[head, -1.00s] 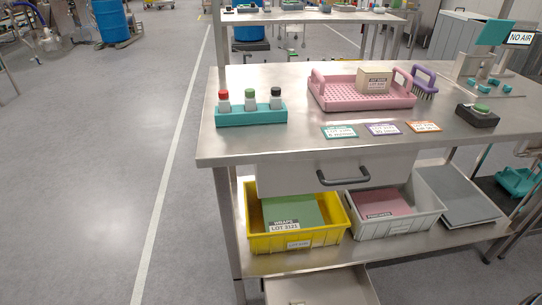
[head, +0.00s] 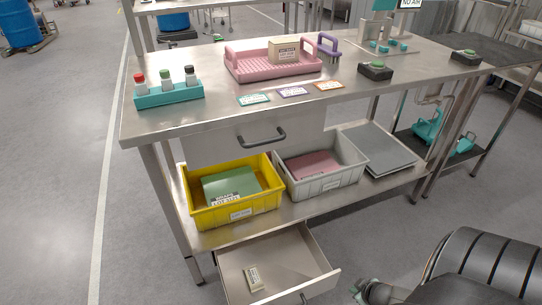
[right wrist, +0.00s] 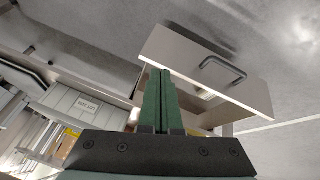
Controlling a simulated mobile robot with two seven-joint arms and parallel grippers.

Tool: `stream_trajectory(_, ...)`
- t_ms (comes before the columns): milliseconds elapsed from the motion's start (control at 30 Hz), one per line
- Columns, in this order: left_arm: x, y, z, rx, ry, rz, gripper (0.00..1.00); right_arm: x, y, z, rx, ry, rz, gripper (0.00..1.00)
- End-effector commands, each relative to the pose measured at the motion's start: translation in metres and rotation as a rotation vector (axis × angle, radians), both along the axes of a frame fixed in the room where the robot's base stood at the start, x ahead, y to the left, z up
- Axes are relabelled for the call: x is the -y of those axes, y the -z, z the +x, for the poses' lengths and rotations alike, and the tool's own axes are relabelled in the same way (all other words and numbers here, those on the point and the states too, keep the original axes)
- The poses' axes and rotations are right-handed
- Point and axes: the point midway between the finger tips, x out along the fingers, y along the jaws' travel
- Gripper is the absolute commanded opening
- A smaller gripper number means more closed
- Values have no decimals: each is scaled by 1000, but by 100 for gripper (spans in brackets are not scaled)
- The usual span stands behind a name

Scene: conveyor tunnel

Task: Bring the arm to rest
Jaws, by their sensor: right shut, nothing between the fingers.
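My right arm comes in at the lower right of the head view. Its gripper (head: 364,291) is low in front of the bench, to the right of the open lower drawer (head: 318,243) and apart from it. In the right wrist view the two green fingers (right wrist: 160,100) lie together with nothing between them. The drawer front with its dark handle (right wrist: 222,69) shows beyond the fingertips in that view. My left gripper is out of view.
A small labelled item (head: 253,278) lies in the open drawer. A yellow bin (head: 236,218) and a grey bin (head: 325,184) stand on the lower shelf. The bench top holds a pink tray (head: 245,75) and a teal bottle rack (head: 168,98).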

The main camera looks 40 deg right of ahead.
Motion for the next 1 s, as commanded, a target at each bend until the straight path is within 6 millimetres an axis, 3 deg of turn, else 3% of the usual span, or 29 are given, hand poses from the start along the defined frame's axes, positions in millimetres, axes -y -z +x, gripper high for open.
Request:
stream_trajectory(167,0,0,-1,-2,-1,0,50,-66,-32,34,48,-184,23,0)
stream_trajectory(400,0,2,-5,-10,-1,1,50,-164,-100,65,135,-447,44,0)
stream_trajectory(700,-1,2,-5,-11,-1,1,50,-243,-181,76,240,-661,53,0)
stream_trajectory(1000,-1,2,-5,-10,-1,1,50,-298,-186,79,307,-480,222,0)
